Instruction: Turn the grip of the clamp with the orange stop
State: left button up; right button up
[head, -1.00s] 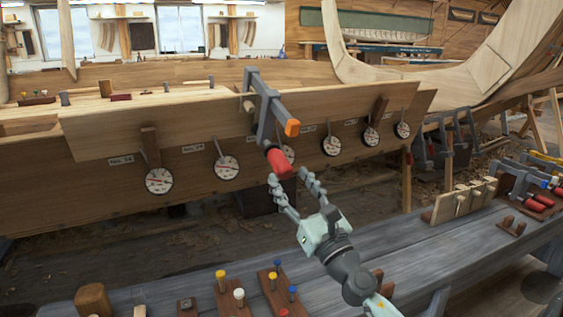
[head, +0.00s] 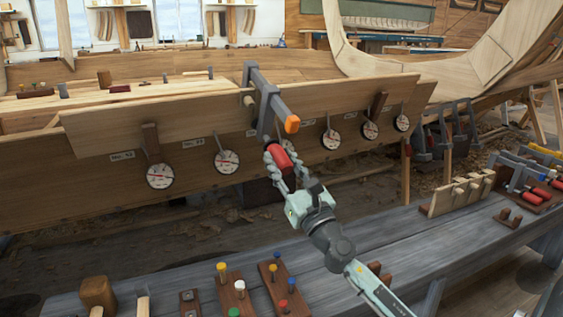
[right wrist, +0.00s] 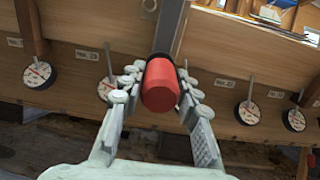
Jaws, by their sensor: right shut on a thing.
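The grey clamp (head: 264,95) with the orange stop (head: 292,124) sits over the top edge of the hull plank. Its red grip (head: 280,157) points down and toward me. My right gripper (head: 279,164) has its fingers on both sides of the red grip and is shut on it. In the right wrist view the red grip (right wrist: 160,86) lies between the two fingertips (right wrist: 159,80), with its end toward the camera. The fingers hide parts of the grip's sides. My left gripper is not in view.
Round dials, such as one (head: 227,162) left of the clamp and another (head: 331,139) to its right, hang along the plank. A grey bench (head: 390,232) in front carries peg blocks (head: 236,299) and other red-gripped clamps (head: 532,190). The space between bench and hull is open.

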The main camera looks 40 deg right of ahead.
jog(key=shift+c, duration=1)
jog(key=shift+m, duration=0.3)
jog(key=shift+m, duration=0.6)
jog(key=m, duration=0.3)
jog(key=shift+b, duration=0.35)
jog(key=shift+m, duration=1.2)
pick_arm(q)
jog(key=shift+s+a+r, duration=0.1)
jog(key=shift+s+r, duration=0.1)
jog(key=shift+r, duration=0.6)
pick_arm(e)
jog(key=shift+m, duration=0.8)
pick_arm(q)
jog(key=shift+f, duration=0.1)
